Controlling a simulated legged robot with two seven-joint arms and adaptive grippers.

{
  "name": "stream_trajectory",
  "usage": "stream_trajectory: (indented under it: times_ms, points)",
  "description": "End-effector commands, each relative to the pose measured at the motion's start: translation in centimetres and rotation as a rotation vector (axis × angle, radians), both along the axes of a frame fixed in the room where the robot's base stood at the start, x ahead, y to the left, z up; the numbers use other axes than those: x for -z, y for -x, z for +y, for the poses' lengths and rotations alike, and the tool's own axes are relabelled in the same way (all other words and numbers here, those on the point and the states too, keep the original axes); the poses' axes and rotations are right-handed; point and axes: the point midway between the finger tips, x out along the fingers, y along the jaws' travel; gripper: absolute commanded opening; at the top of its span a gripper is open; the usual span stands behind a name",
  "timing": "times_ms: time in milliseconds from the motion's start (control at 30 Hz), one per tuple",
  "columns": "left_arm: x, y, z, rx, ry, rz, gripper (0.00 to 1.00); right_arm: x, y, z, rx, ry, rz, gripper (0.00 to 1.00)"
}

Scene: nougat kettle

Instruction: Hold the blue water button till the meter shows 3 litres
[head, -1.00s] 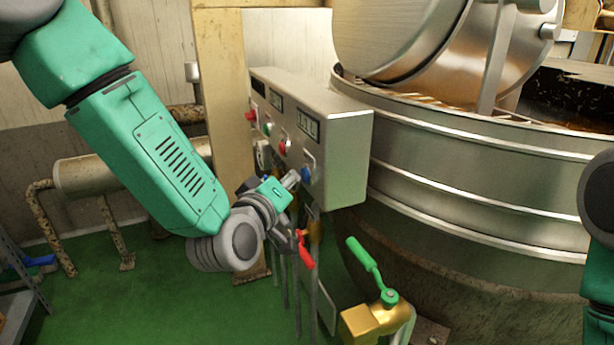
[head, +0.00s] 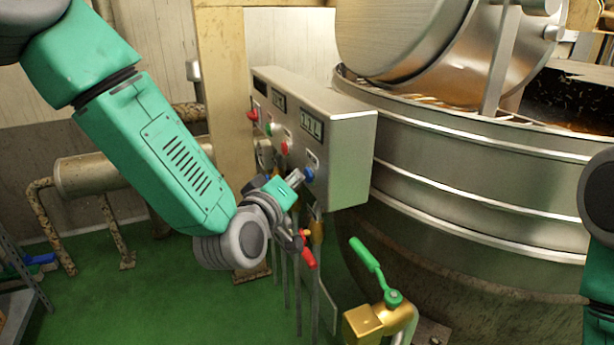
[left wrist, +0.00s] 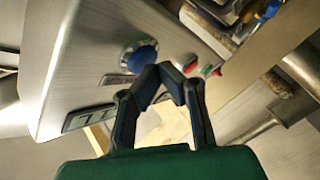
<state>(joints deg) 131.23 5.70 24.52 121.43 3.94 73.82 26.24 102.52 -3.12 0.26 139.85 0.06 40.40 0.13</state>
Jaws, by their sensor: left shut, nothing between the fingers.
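The blue button (head: 308,174) is at the lower right of the front of a grey metal control box (head: 345,150); it also shows in the left wrist view (left wrist: 140,57). The meter (head: 311,126) above it seems to read about 1.1 L, but the digits are small. My left gripper (head: 296,179) is shut and empty, its fingertips right at the button. In the left wrist view the closed fingertips (left wrist: 168,72) lie close beside or against the button's edge; I cannot tell whether it is pressed in. My right gripper is out of view.
Red buttons (head: 286,148) and a green one (head: 268,130) sit farther left on the box. Below are a red-handled valve (head: 308,257) and a brass valve with a green lever (head: 366,254). The large steel kettle (head: 470,190) stands close at right.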

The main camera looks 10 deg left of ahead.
Motion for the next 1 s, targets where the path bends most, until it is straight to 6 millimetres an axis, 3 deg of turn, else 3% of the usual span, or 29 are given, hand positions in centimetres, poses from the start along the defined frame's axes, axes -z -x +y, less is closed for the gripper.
stream_trajectory:
  times_ms: [1000]
  points:
    - [0.0, -0.49, -0.83, 0.001, -0.001, 0.0, 0.0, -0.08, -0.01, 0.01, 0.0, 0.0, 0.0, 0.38]
